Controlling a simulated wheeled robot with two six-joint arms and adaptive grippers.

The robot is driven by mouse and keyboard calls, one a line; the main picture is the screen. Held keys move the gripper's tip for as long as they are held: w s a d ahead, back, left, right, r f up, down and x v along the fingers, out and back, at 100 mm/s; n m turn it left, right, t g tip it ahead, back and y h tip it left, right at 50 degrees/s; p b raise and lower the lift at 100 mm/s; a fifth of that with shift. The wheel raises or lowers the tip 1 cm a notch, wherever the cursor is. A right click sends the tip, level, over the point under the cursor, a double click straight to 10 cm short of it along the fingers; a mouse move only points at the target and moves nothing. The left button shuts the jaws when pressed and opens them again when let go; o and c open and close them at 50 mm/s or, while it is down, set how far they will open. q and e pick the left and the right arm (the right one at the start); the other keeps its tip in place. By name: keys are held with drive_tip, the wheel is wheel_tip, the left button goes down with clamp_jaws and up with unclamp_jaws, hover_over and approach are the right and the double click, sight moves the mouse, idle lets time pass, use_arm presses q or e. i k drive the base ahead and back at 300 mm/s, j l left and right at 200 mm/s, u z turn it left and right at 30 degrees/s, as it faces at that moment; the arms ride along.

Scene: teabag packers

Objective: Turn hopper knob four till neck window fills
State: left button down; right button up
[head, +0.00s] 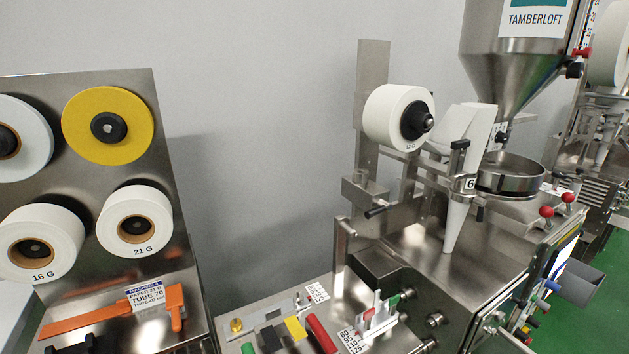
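A steel cone-shaped hopper (500,70) with a TAMBERLOFT label (535,20) hangs at the upper right, narrowing to a neck above a round steel pan (511,176). A dark knob with a red part (576,66) sits at the hopper's right edge; I cannot read a number on it. A neck window cannot be made out. Neither of my grippers is in view.
A paper roll (392,116) is mounted left of the hopper. Two red ball knobs (557,205) stand on the machine's right edge. At left, a panel (75,87) holds several rolls, with an orange tool (110,312) below. Green floor (612,268) shows at right.

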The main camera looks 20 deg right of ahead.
sight(575, 69)
drive_tip(key=l+z, duration=0.3)
drive_tip(key=l, duration=0.2)
drive_tip(key=i+l+z, duration=0.1)
drive_tip(key=l+z, duration=0.2)
drive_tip(key=l, duration=0.15)
drive_tip(key=i+l+z, duration=0.25)
drive_tip(key=l, duration=0.2)
drive_tip(key=k, duration=0.1)
